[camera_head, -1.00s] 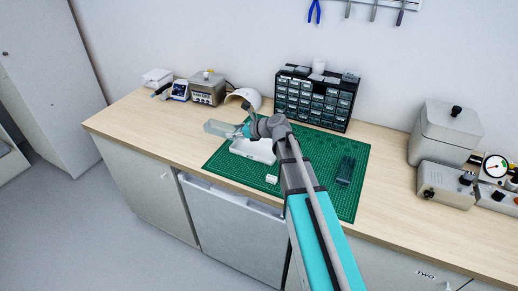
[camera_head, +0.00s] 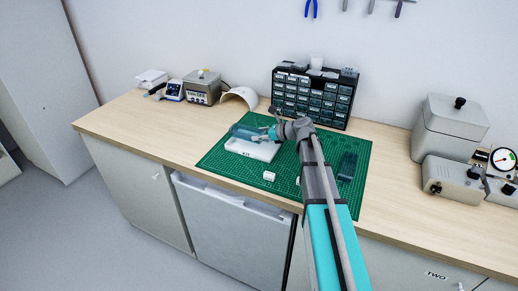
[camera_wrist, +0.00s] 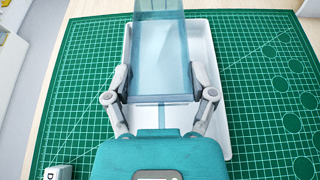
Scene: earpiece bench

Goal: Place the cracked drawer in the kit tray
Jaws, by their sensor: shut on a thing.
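My gripper (camera_wrist: 160,95) is shut on a clear blue-tinted drawer (camera_wrist: 160,45), with one finger on each side of its near end. The white kit tray (camera_wrist: 212,105) lies on the green mat, and the drawer is over it in the wrist view. In the head view the drawer (camera_head: 246,131) is above the left part of the tray (camera_head: 252,150). I cannot tell whether the drawer touches the tray. No crack can be made out at this size.
The green cutting mat (camera_head: 225,167) has a small white block (camera_head: 269,176) and a dark drawer-like piece (camera_head: 347,166) on it. A black drawer cabinet (camera_head: 312,98) stands behind. A white curved shade (camera_head: 240,97) and grey devices (camera_head: 455,130) flank the mat.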

